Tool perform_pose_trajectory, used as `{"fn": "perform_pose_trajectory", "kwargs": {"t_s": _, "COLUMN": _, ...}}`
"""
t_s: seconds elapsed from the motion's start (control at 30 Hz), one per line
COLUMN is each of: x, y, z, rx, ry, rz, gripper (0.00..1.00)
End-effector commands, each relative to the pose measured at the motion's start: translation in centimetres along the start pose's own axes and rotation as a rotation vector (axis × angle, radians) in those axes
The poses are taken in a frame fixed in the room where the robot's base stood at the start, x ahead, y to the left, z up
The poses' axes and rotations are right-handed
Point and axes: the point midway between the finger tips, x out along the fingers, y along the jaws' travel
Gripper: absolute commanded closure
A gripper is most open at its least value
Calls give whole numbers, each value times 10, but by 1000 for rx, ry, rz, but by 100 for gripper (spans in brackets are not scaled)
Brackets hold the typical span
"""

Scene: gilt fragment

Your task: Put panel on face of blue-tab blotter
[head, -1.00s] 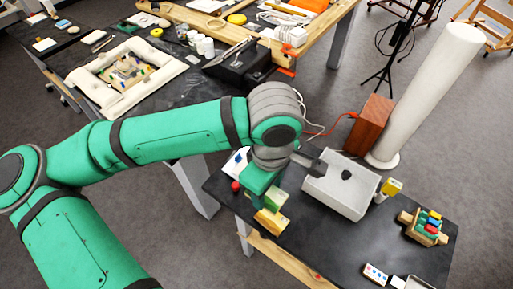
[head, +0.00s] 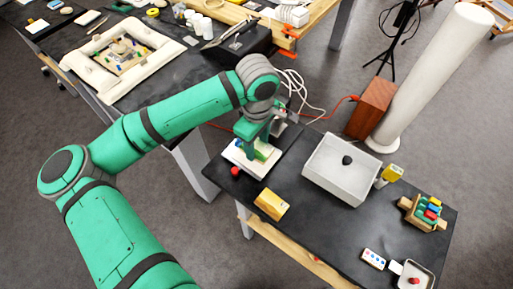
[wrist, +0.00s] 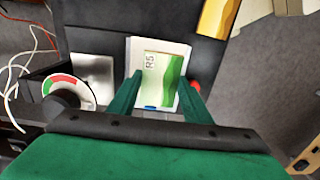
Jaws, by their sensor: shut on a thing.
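My gripper (wrist: 158,88) is shut on the panel (wrist: 162,75), a cream and green rectangle marked "R5", with one finger along each side. In the head view, my gripper (head: 257,142) is at the back left of the near table, partly covering the panel (head: 262,149). The white blotter (wrist: 178,48) lies under the panel and shows around its edges; it also shows in the head view (head: 241,161). A small blue tab (wrist: 150,107) shows at the panel's near end. I cannot tell whether panel and blotter touch.
A red knob (head: 236,171) is just beside the blotter. A yellow block (head: 271,204) lies nearer the front edge. The dark tabletop (head: 320,225) between is clear.

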Motion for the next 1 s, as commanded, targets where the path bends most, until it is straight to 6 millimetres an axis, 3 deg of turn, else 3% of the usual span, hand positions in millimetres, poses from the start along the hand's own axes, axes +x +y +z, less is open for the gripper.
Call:
{"fn": "perform_pose_trajectory", "kwargs": {"t_s": 0.4, "x": 40, "y": 7, "z": -7, "rx": -2, "ry": -2, "rz": 0, "gripper": 77}}
{"fn": "perform_pose_trajectory", "kwargs": {"t_s": 0.87, "x": 46, "y": 7, "z": -8, "rx": -1, "ry": 1, "rz": -1, "gripper": 77}}
{"fn": "perform_pose_trajectory", "kwargs": {"t_s": 0.9, "x": 46, "y": 7, "z": -8, "rx": -1, "ry": 1, "rz": 0, "gripper": 51}}
{"fn": "perform_pose_trajectory", "kwargs": {"t_s": 0.97, "x": 46, "y": 7, "z": -8, "rx": -1, "ry": 1, "rz": 0, "gripper": 37}}
{"fn": "perform_pose_trajectory", "kwargs": {"t_s": 1.0, "x": 46, "y": 7, "z": -8, "rx": -1, "ry": 1, "rz": 0, "gripper": 37}}
